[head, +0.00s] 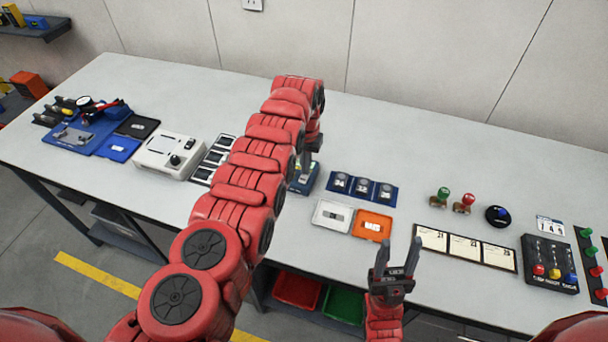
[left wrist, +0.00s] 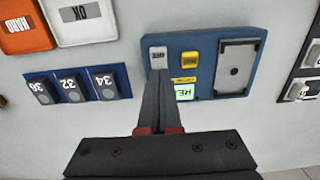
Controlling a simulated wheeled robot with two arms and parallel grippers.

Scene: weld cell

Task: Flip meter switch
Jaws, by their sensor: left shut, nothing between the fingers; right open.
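The meter is a blue box (left wrist: 203,42) in the left wrist view. It carries a pale grey switch (left wrist: 158,56), a yellow button (left wrist: 190,60), a small green-lit display (left wrist: 184,92) partly hidden by my fingers, and a grey plate (left wrist: 237,66). My left gripper (left wrist: 160,80) is shut and empty, its tips at the near edge of the grey switch. I cannot tell whether they touch it. In the head view the meter (head: 304,181) is mostly hidden behind my left arm. My right gripper (head: 397,256) is open and empty at the table's front edge.
A blue rack with numbered pieces (head: 362,187), a white tray (head: 332,216) and an orange tray (head: 372,224) lie right of the meter. A dark-framed panel (head: 212,160) and a white machine (head: 168,153) stand left. The table behind is clear.

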